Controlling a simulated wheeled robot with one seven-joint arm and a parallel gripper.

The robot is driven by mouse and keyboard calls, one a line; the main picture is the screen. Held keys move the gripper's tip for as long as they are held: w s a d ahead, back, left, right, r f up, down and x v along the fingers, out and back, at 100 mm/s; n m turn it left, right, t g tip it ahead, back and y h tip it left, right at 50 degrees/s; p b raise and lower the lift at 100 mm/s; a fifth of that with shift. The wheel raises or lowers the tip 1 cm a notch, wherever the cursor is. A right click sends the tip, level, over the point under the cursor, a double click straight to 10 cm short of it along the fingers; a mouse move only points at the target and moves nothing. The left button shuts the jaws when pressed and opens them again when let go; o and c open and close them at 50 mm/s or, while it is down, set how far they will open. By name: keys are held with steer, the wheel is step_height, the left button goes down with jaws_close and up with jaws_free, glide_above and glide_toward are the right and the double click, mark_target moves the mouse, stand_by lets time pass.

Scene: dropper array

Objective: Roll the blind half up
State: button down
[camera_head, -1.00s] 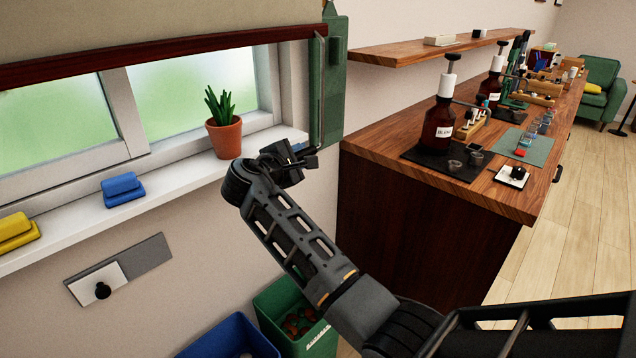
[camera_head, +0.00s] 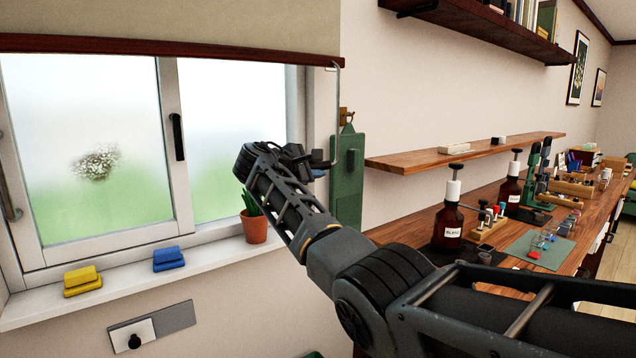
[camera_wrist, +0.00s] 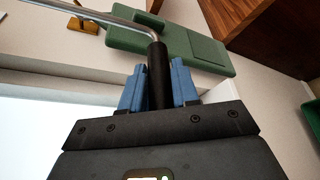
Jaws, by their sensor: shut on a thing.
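The beige blind (camera_head: 170,20) hangs over the upper window, its dark red bottom bar (camera_head: 170,46) roughly level. Its top edge is out of view. Below the bar, much of the glass is bare. A thin metal crank rod (camera_head: 335,110) hangs near the bar's right end and bends left at the bottom. My gripper (camera_head: 316,168) is at this bend. In the wrist view, its blue fingers (camera_wrist: 158,88) are shut on the black crank handle (camera_wrist: 157,75), one on each side. The metal rod (camera_wrist: 110,18) runs from the handle to the upper left.
A green wall panel (camera_head: 348,175) is close to the right of my gripper. A potted plant (camera_head: 254,228), a blue block (camera_head: 168,260) and a yellow block (camera_head: 82,282) stand on the sill (camera_head: 215,255). A wooden shelf (camera_head: 460,152) and bottle-laden counter are to the right.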

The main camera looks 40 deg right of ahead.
steer(key=shift+r, duration=0.8)
steer(key=c, duration=0.9)
jaws_free()
steer(key=shift+b+v, duration=0.55)
steer(key=shift+v, duration=3.3)
steer(key=shift+a, duration=0.1)
